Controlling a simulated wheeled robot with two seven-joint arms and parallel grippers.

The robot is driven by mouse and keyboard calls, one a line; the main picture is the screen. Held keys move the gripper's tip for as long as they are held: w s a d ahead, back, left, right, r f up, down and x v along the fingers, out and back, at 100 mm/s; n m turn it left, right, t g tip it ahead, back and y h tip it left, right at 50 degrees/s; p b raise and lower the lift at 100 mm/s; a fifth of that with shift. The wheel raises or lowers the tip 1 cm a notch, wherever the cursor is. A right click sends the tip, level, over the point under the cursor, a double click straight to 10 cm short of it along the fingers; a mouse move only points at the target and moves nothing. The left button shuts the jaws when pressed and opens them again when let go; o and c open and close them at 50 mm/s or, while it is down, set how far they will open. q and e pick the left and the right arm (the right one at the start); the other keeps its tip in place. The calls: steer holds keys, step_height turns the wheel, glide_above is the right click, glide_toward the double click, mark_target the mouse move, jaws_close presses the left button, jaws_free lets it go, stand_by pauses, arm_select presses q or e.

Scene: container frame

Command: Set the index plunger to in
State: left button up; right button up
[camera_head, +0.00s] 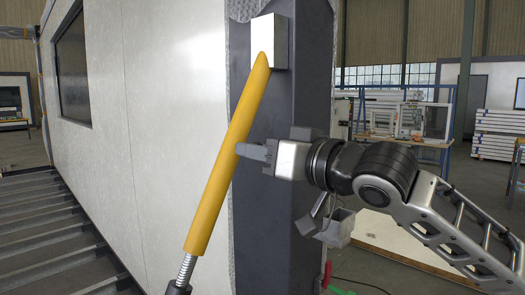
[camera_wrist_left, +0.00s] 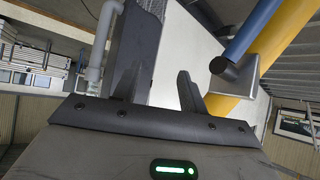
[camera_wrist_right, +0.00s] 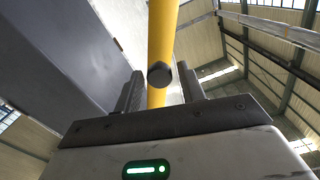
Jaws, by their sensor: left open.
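A yellow tube (camera_head: 225,160) slants up across the dark post to a pale block (camera_head: 268,38). A dark round knob (camera_wrist_right: 160,74) sits in front of the tube in the right wrist view and looks like the index plunger; it is hidden in the head view. How far the knob stands out cannot be told. My right gripper (camera_head: 245,151) is at the tube's right side. In the right wrist view its fingers (camera_wrist_right: 161,85) are apart, with the knob between them in the picture and gaps on both sides. My left gripper (camera_wrist_left: 157,88) is open and empty, outside the head view.
A dark post (camera_head: 290,120) and white wall panel (camera_head: 160,120) stand behind the tube. A coil spring (camera_head: 186,268) shows at its lower end. A small grey bracket (camera_head: 340,226) is below my right gripper. The left wrist view shows a blue tube (camera_wrist_left: 252,30) beside the yellow one.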

jaws_close()
steer(key=shift+x, duration=0.85)
steer(key=shift+d, duration=0.1)
steer(key=shift+o, duration=1.1)
jaws_free()
steer(key=shift+o, duration=0.7)
steer(key=shift+w, duration=0.1)
